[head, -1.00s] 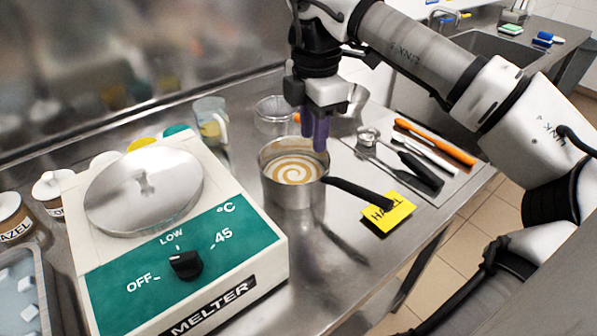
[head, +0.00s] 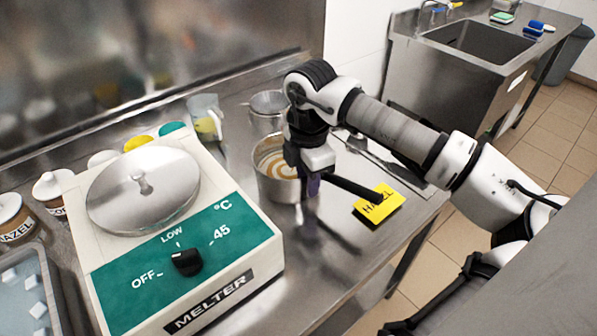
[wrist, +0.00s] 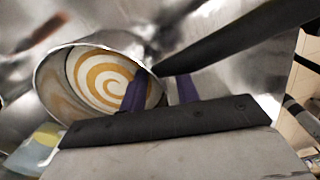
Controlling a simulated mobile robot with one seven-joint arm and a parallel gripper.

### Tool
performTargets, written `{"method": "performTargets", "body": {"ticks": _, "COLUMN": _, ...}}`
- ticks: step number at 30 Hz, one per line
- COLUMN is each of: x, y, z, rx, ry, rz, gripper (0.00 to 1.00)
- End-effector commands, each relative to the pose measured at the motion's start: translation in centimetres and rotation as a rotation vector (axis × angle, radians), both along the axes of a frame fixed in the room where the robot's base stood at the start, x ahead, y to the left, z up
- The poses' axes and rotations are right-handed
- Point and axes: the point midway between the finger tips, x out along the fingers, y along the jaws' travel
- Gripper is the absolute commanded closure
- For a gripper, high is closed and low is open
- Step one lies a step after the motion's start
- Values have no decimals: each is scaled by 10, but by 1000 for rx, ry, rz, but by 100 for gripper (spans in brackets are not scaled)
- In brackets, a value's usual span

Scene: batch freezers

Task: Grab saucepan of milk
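The steel saucepan (head: 278,190) stands upright on the steel counter, with pale milk and a brown swirl inside. Its black handle (head: 355,187) points right. My gripper (head: 312,186) is low at the pan's right side, by the handle's root, and hides part of the rim. In the wrist view the swirled milk (wrist: 100,78) shows at left and the handle (wrist: 235,48) runs to the upper right. The two purple fingers of my gripper (wrist: 161,90) are apart there, with the handle's root near the gap between their tips. I see no closed grip.
A melter (head: 225,245) with a round lid stands left of the pan. A jug (head: 205,118) and a clear container (head: 268,110) are behind it. A yellow label (head: 378,205) lies beside the handle. Utensils (head: 385,155) lie behind my arm. The counter's front edge is close.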

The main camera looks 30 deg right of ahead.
Motion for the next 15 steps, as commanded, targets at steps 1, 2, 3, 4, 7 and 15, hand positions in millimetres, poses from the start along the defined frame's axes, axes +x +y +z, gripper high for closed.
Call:
{"method": "performTargets", "body": {"ticks": 1, "x": 0, "y": 0, "z": 0, "rx": 0, "ry": 0, "rz": 0, "gripper": 69}}
{"method": "performTargets", "body": {"ticks": 2, "x": 0, "y": 0, "z": -1, "rx": 0, "ry": 0, "rz": 0, "gripper": 69}}
{"method": "performTargets", "body": {"ticks": 3, "x": 0, "y": 0, "z": 0, "rx": 0, "ry": 0, "rz": 0, "gripper": 69}}
{"method": "performTargets", "body": {"ticks": 4, "x": 0, "y": 0, "z": 0, "rx": 0, "ry": 0, "rz": 0, "gripper": 69}}
{"method": "performTargets", "body": {"ticks": 7, "x": 0, "y": 0, "z": 0, "rx": -1, "ry": 0, "rz": 0, "gripper": 78}}
{"method": "performTargets", "body": {"ticks": 15, "x": 0, "y": 0, "z": 0, "rx": -1, "ry": 0, "rz": -1, "gripper": 100}}
